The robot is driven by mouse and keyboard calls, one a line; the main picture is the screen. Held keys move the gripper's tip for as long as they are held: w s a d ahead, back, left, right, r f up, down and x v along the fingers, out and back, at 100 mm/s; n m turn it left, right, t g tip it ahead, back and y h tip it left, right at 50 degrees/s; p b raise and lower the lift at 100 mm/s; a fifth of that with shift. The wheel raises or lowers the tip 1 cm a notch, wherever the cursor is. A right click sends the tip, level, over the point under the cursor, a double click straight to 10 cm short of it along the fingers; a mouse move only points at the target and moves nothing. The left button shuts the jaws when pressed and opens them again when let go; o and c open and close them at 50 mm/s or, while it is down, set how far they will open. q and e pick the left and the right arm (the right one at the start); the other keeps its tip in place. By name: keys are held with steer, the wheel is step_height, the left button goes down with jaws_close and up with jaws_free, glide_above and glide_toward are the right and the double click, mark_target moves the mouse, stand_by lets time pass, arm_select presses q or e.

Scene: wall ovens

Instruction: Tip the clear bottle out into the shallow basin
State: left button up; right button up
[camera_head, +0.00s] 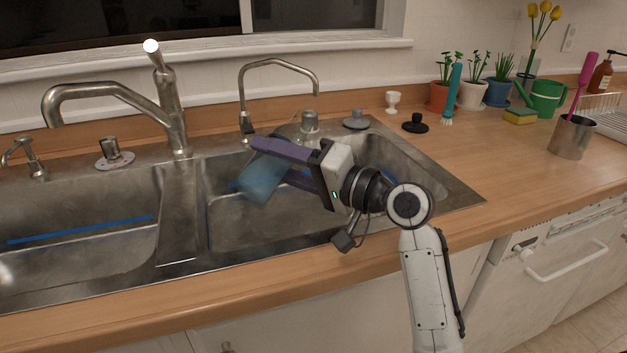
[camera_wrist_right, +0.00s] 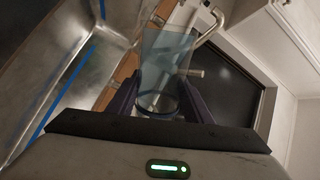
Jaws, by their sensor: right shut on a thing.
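A clear, bluish bottle (camera_head: 262,178) is held over the right basin (camera_head: 300,226) of the steel sink. My right gripper (camera_head: 272,163) is shut on it, with its purple fingers on either side. The bottle is tilted, with its free end toward the lower left. In the right wrist view the bottle (camera_wrist_right: 166,58) extends away between the fingers (camera_wrist_right: 160,102). I cannot see any contents or anything coming out. The left basin (camera_head: 90,260) shows no objects apart from a blue strip. My left gripper is not in view.
A large faucet (camera_head: 165,105) stands behind the sink divider, and a thin curved tap (camera_head: 278,63) stands behind the right basin. Potted plants (camera_head: 473,92), a green watering can (camera_head: 546,97) and a metal cup (camera_head: 572,138) stand at the right.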

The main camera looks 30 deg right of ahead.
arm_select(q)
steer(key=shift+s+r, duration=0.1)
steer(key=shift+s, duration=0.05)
arm_select(e)
steer(key=shift+a+r+m, duration=0.1)
steer(key=shift+m, duration=0.5)
arm_select(q)
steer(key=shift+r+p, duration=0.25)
steer(key=shift+p, duration=0.3)
arm_select(e)
steer(key=shift+d+f+m, duration=0.2)
steer(key=shift+f+m, duration=0.1)
arm_select(q)
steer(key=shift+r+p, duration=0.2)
steer(key=shift+p, duration=0.1)
arm_select(e)
steer(key=shift+w+d+f+m, duration=0.15)
steer(key=shift+d+f+m, duration=0.15)
steer(key=shift+m, duration=0.2)
arm_select(q)
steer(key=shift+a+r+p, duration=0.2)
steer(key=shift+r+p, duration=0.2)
steer(key=shift+p, duration=0.2)
arm_select(e)
steer(key=shift+m, duration=0.4)
